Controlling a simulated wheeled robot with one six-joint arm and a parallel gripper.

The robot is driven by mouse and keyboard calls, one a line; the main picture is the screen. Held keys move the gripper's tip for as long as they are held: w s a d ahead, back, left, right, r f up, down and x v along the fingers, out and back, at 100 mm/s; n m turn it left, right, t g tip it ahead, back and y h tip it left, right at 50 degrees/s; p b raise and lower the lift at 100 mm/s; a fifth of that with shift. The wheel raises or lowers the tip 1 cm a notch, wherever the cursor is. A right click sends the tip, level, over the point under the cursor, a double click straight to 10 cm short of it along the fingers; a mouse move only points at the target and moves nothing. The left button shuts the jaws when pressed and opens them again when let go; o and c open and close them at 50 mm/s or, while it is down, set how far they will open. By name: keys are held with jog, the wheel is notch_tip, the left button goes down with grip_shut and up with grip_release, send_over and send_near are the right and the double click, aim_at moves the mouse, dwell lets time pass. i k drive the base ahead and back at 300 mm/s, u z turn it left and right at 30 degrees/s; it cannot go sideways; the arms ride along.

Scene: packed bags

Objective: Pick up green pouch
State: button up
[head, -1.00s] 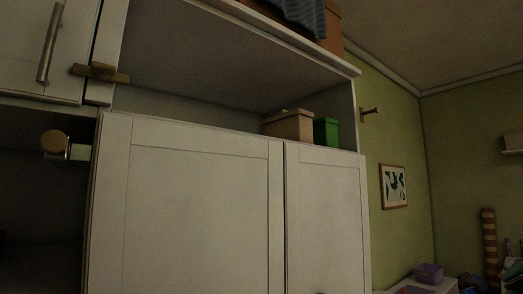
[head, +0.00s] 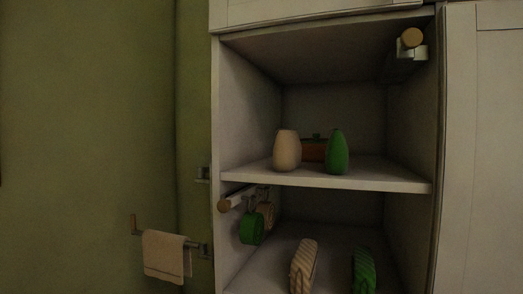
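Several green things show in the cabinet in the head view, and I cannot tell for sure which is the green pouch. A round green item (head: 251,228) hangs from a peg at the left inside the lower compartment, next to a tan one (head: 267,212). A ribbed green item (head: 363,270) stands on the lower shelf, its bottom cut off by the picture edge. A smooth, tapered green item (head: 337,153) stands on the upper shelf. My gripper is not in view.
A cream rounded item (head: 287,151) and a brown box (head: 314,149) share the upper shelf (head: 350,182). A ribbed tan item (head: 304,266) stands on the lower shelf. A towel (head: 166,255) hangs on the wall left of the cabinet. A cabinet door (head: 487,150) is at right.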

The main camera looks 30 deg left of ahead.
aim_at(336, 161)
jog(key=u, duration=1.2)
jog(key=k, duration=0.35)
jog(key=z, duration=0.35)
